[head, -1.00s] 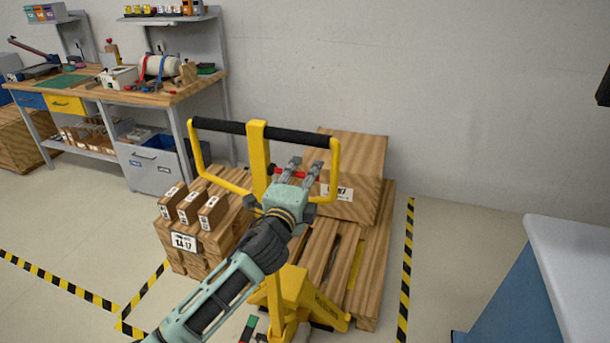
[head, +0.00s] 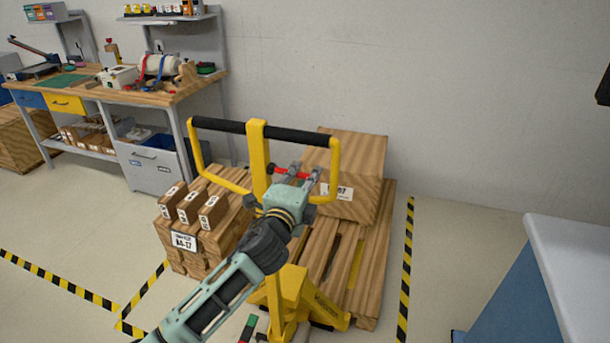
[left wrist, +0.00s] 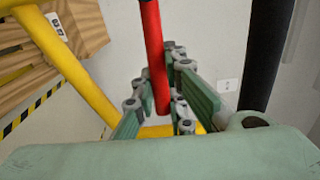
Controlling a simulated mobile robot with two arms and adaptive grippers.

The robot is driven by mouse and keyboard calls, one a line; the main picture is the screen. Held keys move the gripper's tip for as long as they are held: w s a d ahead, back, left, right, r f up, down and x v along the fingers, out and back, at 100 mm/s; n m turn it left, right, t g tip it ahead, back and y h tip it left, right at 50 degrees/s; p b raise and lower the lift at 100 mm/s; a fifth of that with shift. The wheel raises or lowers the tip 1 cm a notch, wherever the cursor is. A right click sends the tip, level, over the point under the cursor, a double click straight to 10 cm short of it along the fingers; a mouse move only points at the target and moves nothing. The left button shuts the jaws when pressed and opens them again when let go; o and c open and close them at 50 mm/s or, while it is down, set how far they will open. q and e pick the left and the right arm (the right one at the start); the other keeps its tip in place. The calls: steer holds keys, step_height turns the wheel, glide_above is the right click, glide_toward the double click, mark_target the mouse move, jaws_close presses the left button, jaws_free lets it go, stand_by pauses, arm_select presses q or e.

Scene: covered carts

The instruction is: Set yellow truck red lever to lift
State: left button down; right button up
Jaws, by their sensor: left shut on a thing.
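The yellow pallet truck (head: 258,160) stands in the middle of the head view, its looped handle with a black grip bar (head: 285,136) at the top. The red lever (head: 290,173) sticks out sideways from the handle's central post, inside the loop. My left gripper (head: 304,170) reaches up from below with its fingers at the lever. In the left wrist view the red lever (left wrist: 153,50) runs between the green-padded fingers (left wrist: 160,112), which are shut on it. The fingers partly hide the lever in the head view. My right gripper is not in view.
A workbench (head: 150,95) stands at the back left. A blue cart with a white top (head: 580,250) is at the right. Striped floor tape (head: 406,270) marks the floor.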

arm_select(q)
steer(key=f+m, duration=0.1)
steer(key=m, duration=0.1)
steer(key=f+m, duration=0.2)
steer(key=shift+w+a+f, duration=0.1)
steer(key=shift+a, duration=0.25)
steer(key=c, duration=1.8)
jaws_free()
steer(key=shift+o, duration=0.2)
steer(key=v, duration=1.2)
